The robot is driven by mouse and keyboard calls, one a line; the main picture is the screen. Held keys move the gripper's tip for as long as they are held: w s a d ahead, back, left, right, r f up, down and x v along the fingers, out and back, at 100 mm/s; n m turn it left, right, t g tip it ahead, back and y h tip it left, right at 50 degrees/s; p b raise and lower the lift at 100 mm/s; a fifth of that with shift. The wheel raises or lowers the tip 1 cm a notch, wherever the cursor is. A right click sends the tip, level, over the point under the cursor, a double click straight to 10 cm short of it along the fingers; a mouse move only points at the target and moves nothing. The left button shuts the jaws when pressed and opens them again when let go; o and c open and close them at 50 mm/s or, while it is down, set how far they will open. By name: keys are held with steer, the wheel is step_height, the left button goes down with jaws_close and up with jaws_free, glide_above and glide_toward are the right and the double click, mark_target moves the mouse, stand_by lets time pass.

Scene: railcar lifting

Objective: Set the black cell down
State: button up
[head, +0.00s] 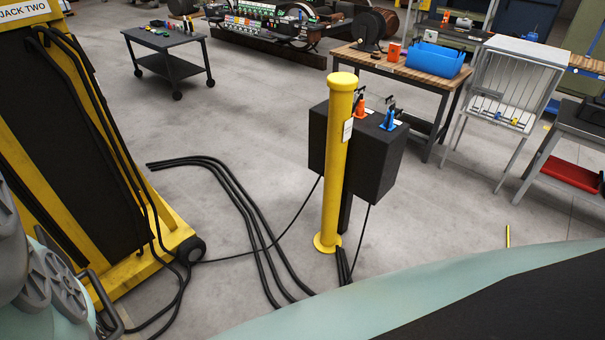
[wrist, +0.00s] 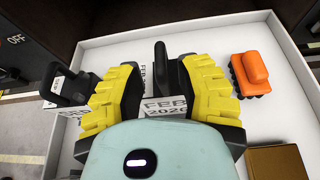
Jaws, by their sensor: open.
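In the wrist view, my gripper (wrist: 160,88) has its two yellow-padded fingers spread apart over a white tray (wrist: 220,35). Between the fingers stands a dark upright piece (wrist: 160,62) with white labels reading FEB 2026, likely the black cell. The fingers hide much of it, and I cannot tell whether they touch it. A similar black item (wrist: 67,88) with a handle and white label is left of the left finger. The head view does not show my gripper or the tray.
In the tray, an orange block (wrist: 250,73) lies right of my gripper and a brown box (wrist: 276,162) near the lower right. In the head view, a yellow post (head: 338,160) stands before a black box (head: 378,158). Black cables (head: 232,185) cross the floor beside a yellow jack (head: 165,240).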

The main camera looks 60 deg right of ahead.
steer(key=b+v, duration=0.1)
steer(key=v, duration=0.7)
stand_by(0.5)
